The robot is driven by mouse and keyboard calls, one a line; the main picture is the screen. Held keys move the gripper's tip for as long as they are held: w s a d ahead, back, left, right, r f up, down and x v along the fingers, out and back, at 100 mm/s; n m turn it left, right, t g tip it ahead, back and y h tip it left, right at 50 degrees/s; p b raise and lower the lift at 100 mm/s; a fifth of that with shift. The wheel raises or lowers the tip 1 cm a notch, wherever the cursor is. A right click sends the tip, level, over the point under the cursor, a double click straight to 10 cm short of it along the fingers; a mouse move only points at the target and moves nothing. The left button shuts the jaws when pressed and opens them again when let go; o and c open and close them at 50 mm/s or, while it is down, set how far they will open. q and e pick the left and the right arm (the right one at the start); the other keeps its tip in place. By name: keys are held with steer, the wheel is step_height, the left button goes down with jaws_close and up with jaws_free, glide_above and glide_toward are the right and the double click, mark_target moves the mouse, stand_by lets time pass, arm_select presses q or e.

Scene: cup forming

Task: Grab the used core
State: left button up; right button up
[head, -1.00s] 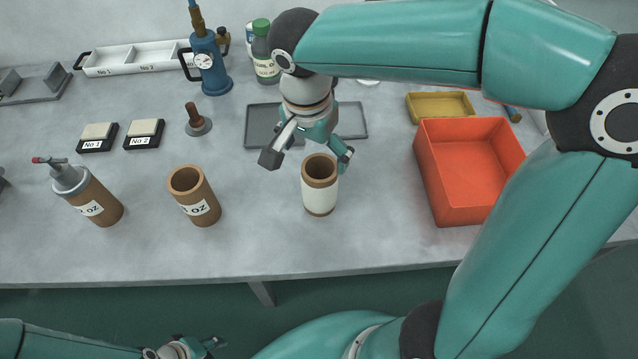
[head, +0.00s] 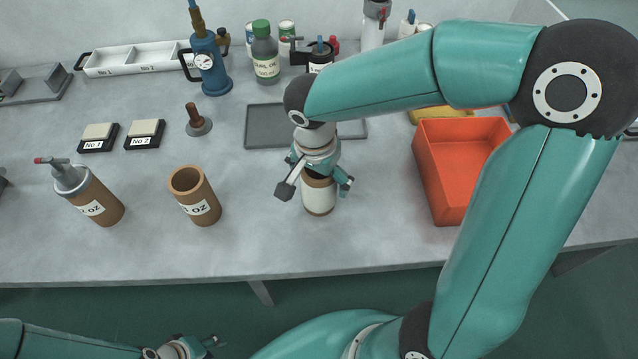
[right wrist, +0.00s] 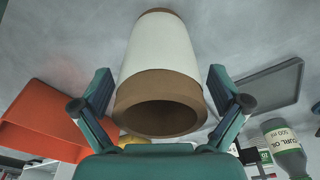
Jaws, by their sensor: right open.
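A brown hollow core with a white band (head: 319,198) stands upright on the table's front middle, its top partly hidden by my right gripper. In the right wrist view the core (right wrist: 160,50) shows its open brown end toward the camera. My right gripper (head: 315,189) is open over the core, one finger on each side. In the right wrist view the fingers (right wrist: 161,85) flank the core with gaps visible. My left gripper (head: 205,345) is low at the bottom left, away from the table; its jaw state is unclear.
An orange-red bin (head: 437,190) is to the right. A grey tray (head: 262,125), a green bottle (head: 265,55) and a blue pump (head: 208,65) stand behind.

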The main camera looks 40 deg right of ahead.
steer(key=c, duration=1.2)
steer(key=shift+c, duration=0.4)
steer(key=shift+r, duration=0.15)
